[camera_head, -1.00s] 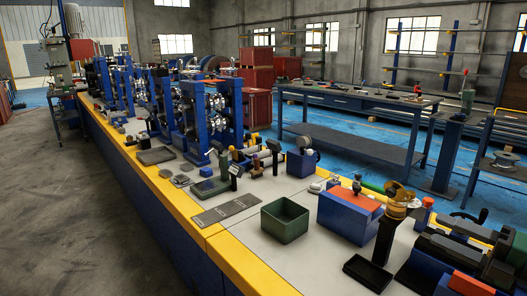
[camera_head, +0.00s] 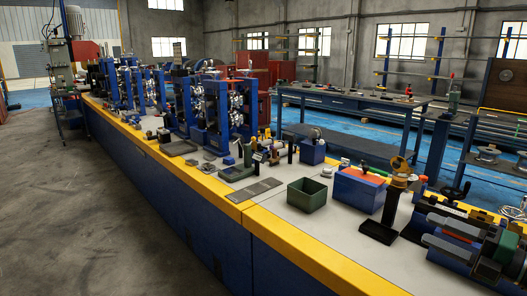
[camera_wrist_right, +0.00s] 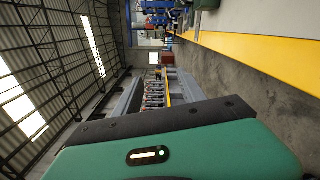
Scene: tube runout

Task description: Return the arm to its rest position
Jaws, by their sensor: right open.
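The right wrist view shows the green housing (camera_wrist_right: 190,150) of my right arm with a dark bar across its front. Beyond the bar, my right gripper (camera_wrist_right: 153,80) has two grey fingers set apart, with nothing held between them. The picture in this view is turned on its side, with roof beams at left and the floor at right. It points away from the small bench objects. Neither of my grippers can be made out in the head view, and my left gripper shows in no view.
In the head view, a long yellow-edged bench (camera_head: 215,190) carries blue roll stands (camera_head: 213,110), a green bin (camera_head: 307,197), a blue box with an orange top (camera_head: 362,187) and a black-based stand (camera_head: 388,205). Grey floor (camera_head: 80,210) lies open at left.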

